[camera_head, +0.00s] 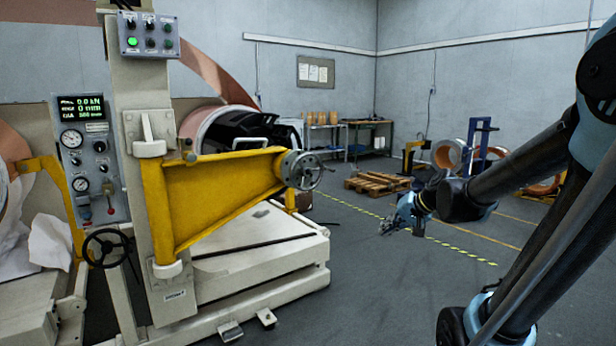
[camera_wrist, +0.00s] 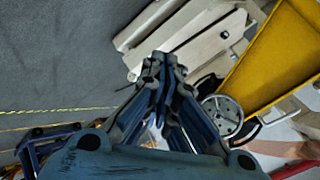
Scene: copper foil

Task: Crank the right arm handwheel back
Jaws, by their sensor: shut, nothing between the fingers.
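The grey metal handwheel (camera_head: 303,170) sits at the free end of the yellow swing arm (camera_head: 212,195), facing right, with a small handle at its rim. In the wrist view the handwheel (camera_wrist: 236,104) shows right of the fingers, at the end of the yellow arm (camera_wrist: 272,58). My gripper (camera_head: 388,231) is in free air to the right of the handwheel and lower in the head view, apart from it. Its fingers (camera_wrist: 164,62) are together and empty in the wrist view, and they touch nothing.
A second, black handwheel (camera_head: 107,247) is on the machine's left, below the gauge panel (camera_head: 90,160). The cream machine base (camera_head: 260,255) stands under the yellow arm. A wooden pallet (camera_head: 378,183) and copper coils (camera_head: 448,153) are farther back. The floor around my gripper is clear.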

